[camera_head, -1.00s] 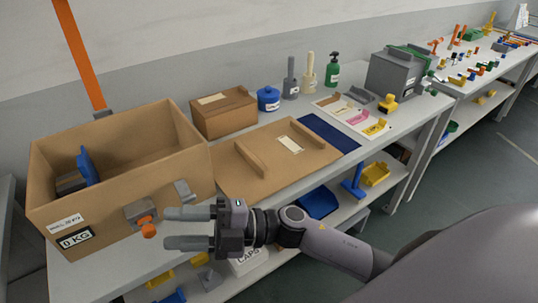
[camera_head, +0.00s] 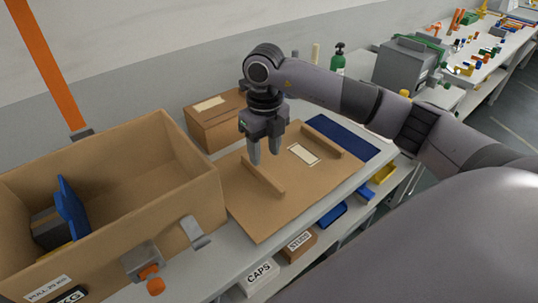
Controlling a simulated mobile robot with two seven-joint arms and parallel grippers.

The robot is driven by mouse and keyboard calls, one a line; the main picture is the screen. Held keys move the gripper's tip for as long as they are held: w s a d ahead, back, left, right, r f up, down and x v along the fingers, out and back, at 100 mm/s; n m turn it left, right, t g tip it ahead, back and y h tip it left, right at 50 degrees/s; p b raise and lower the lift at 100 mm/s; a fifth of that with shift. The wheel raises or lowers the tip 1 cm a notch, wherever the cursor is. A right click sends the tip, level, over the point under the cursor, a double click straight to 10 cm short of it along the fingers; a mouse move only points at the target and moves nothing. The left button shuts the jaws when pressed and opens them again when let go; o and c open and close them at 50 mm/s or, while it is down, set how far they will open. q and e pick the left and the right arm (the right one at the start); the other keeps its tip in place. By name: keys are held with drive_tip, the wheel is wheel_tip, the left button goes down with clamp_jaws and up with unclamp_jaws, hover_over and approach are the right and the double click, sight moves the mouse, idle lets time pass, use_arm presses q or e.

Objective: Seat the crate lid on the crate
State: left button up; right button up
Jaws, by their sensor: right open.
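The crate (camera_head: 190,206) is an open brown box at the left of the bench, with blue and grey items inside. A grey clamp with an orange knob (camera_head: 144,262) and a grey latch (camera_head: 193,232) are on its near side. The crate lid (camera_head: 255,218) is a flat brown panel lying on the bench right of the crate, with two raised battens and a pale label. My right gripper (camera_head: 264,160) points down above the lid's left batten (camera_head: 263,175), fingers apart. I cannot tell whether the fingertips touch it. My left gripper is not in view.
A closed brown box (camera_head: 212,122) stands behind the lid. A blue mat (camera_head: 343,137) lies to its right, and a green bottle (camera_head: 337,59) stands at the back. An orange post (camera_head: 47,65) rises behind the crate. Labelled bins (camera_head: 260,274) sit on the shelf below.

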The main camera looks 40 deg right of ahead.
sight(262, 171)
drive_tip(key=shift+w+d, duration=0.1)
drive_tip(key=shift+w, duration=0.15)
drive_tip(key=shift+f, duration=0.3)
drive_tip(key=f, duration=0.4)
drive_tip(key=f+p, duration=0.1)
drive_tip(key=f, duration=0.1)
drive_tip(key=shift+a+f, duration=0.2)
drive_tip(key=shift+a, duration=0.15)
clamp_jaws()
